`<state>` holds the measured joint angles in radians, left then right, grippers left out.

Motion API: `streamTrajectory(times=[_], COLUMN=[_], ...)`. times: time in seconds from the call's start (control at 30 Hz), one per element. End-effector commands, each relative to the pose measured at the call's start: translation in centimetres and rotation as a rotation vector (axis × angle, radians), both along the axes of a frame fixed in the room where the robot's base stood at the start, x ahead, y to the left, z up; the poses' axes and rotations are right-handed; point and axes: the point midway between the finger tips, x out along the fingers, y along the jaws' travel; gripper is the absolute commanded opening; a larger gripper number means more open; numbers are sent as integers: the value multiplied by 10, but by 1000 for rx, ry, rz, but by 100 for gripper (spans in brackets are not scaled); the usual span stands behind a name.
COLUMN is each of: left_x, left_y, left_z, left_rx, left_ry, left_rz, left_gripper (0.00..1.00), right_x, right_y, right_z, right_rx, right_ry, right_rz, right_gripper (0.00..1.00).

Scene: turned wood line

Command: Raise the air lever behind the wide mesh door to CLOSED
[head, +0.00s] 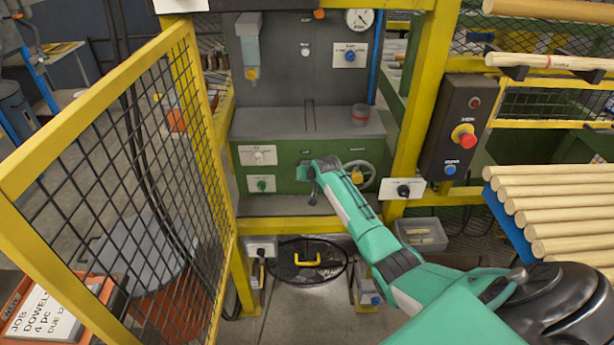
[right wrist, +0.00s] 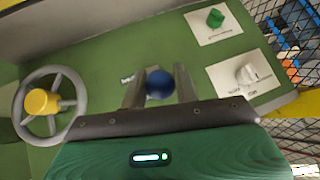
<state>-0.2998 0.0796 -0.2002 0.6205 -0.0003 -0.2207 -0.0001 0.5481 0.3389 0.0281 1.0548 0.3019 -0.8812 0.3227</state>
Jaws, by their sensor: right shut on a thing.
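The wide mesh door (head: 130,170), yellow-framed with dark mesh, stands swung open at the left of the head view. Behind its opening is a green machine panel (head: 285,155). My right gripper (head: 308,180) reaches in to this panel, between the knobs and the handwheel. In the right wrist view its two fingers (right wrist: 160,88) are shut on a round blue knob (right wrist: 159,83), which looks like the lever's end. The lever's shaft and most of its label are hidden, so I cannot tell its position. My left gripper is not in view.
A handwheel with a yellow hub (right wrist: 41,103) is beside my right gripper. A white knob (head: 259,155) and a green knob (head: 262,184) are on the panel's left. A yellow post (head: 420,90) with a control box (head: 462,125) and wooden dowels (head: 550,195) stand right.

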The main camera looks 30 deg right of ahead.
Motion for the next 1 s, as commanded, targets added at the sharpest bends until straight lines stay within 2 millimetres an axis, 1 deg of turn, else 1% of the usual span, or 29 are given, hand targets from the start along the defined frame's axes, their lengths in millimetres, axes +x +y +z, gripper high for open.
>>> streamTrajectory(times=[0.03, 0.13, 0.3, 0.5, 0.93, 0.97, 1.0], left_x=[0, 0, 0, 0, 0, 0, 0], left_y=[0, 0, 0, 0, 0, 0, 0], left_z=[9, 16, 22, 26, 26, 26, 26], left_rx=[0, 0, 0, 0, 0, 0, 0], left_ry=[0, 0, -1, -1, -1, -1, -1], left_rz=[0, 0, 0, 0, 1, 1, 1], left_gripper=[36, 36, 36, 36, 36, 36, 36], right_x=[1, 2, 5, 8, 9, 9, 9], right_y=[-1, -2, -3, -5, -6, -5, -5], right_z=[8, 13, 19, 25, 27, 27, 27], right_rx=[16, 44, 38, 36, 35, 35, 35], right_ry=[26, 72, 63, 56, 51, 51, 52], right_rz=[-1, 0, 0, -1, -1, -1, -1], right_gripper=[0, 0, 0, 0, 0, 32, 40])
